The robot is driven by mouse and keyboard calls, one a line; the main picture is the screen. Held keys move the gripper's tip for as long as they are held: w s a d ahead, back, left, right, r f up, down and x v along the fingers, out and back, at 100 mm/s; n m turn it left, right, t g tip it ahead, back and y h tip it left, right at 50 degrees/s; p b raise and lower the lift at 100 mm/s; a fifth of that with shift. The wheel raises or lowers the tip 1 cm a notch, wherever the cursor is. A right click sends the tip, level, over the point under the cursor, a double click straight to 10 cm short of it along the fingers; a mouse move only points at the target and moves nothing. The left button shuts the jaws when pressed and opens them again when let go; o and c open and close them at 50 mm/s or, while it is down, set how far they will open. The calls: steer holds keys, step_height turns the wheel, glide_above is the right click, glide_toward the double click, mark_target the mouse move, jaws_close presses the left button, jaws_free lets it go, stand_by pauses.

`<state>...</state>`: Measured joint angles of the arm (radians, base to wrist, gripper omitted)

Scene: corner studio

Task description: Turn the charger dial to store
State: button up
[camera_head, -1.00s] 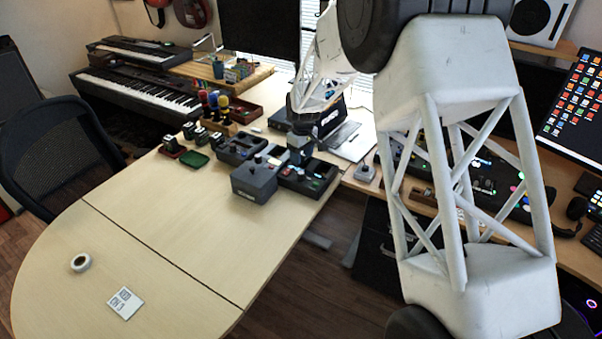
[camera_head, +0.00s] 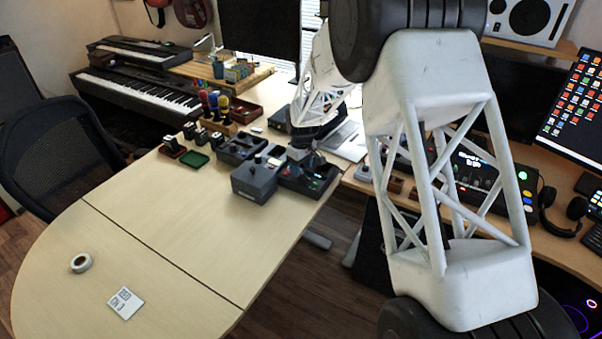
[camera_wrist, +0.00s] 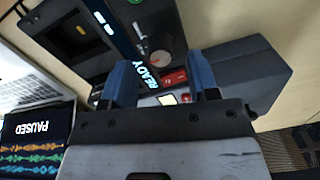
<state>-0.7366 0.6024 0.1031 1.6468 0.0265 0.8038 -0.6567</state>
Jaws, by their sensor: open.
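The dark charger (camera_head: 310,184) sits near the table's right edge. In the wrist view its panel carries a lit READY display (camera_wrist: 149,77), a round dial (camera_wrist: 159,58) with a reddish mark, and red and pale keys. The dial's setting and any store label are too small to read. My gripper (camera_wrist: 160,64) is open, its two blue fingers either side of the dial and part of the panel. I cannot tell whether they touch anything. In the head view my gripper (camera_head: 306,160) is over the charger, partly hidden by its wrist.
A grey box (camera_head: 254,182) stands close beside the charger. A twin-bay unit (camera_head: 238,150) is behind to the left. A laptop (camera_wrist: 36,92) lies at the left of the wrist view, near a screen reading PAUSED (camera_wrist: 38,135). The front table is mostly clear.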

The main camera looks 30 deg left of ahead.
steer(key=shift+f, duration=1.5)
steer(key=c, duration=0.9)
steer(key=shift+m, duration=0.4)
steer(key=m, duration=0.9)
steer(key=shift+r+m, duration=0.1)
steer(key=shift+m, duration=0.2)
steer(key=o, duration=0.9)
